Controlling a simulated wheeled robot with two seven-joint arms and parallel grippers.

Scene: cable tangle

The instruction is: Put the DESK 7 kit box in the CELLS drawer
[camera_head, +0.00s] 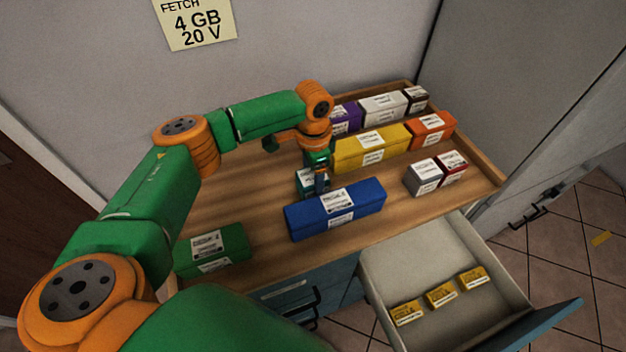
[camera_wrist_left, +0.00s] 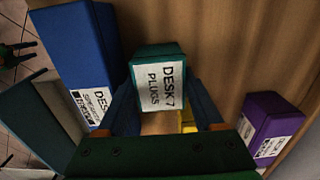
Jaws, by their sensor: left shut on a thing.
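The DESK 7 kit box, a small dark teal box labelled DESK 7 PLUGS (camera_wrist_left: 160,88), is between the fingers of my left gripper. In the head view the box (camera_head: 306,182) is partly hidden by the left gripper (camera_head: 319,182), which points down over the desk behind the long blue box and is shut on it. I cannot tell whether the box touches the desk top. An open drawer (camera_head: 415,240) at the lower right has three small yellow packs (camera_head: 440,294) along its front; its label is not visible. My right gripper is not in view.
A long blue box (camera_head: 336,208) lies between the held box and the drawer. A green box (camera_head: 213,248) is front left. Yellow (camera_head: 372,147), orange (camera_head: 431,131) and purple (camera_head: 346,119) boxes stand behind. The back of the open drawer is clear.

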